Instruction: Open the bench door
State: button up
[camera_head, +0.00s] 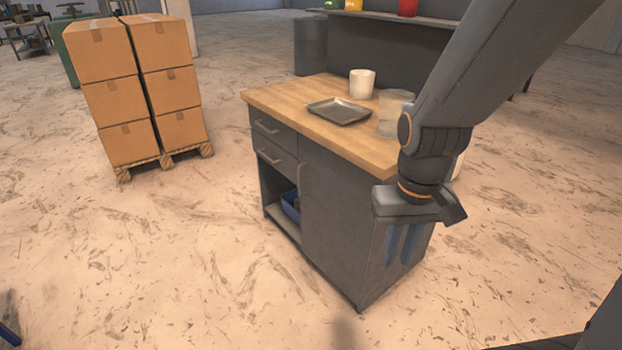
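The bench (287,111) has a light wood top over a dark grey body. Its bench door (340,215) is a flat dark grey panel on the front, right of the drawers, and looks shut. An upright handle (300,180) shows at the door's left edge. My gripper (403,248) hangs with its blue fingers pointing down, in front of the bench's right end in the picture and well right of the handle. The fingers show a small gap with nothing between them. They touch neither the door nor the handle, as far as I can see.
Two drawers (276,134) sit above an open shelf with a blue bin (291,206). A grey tray (339,111), a white mug (362,84) and a clear container (394,112) stand on top. Stacked boxes (130,95) on a pallet stand left. The floor in front is clear.

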aim_at(338, 227)
jog(key=z, duration=0.2)
jog(key=i, duration=1.05)
jog(key=u, duration=0.75)
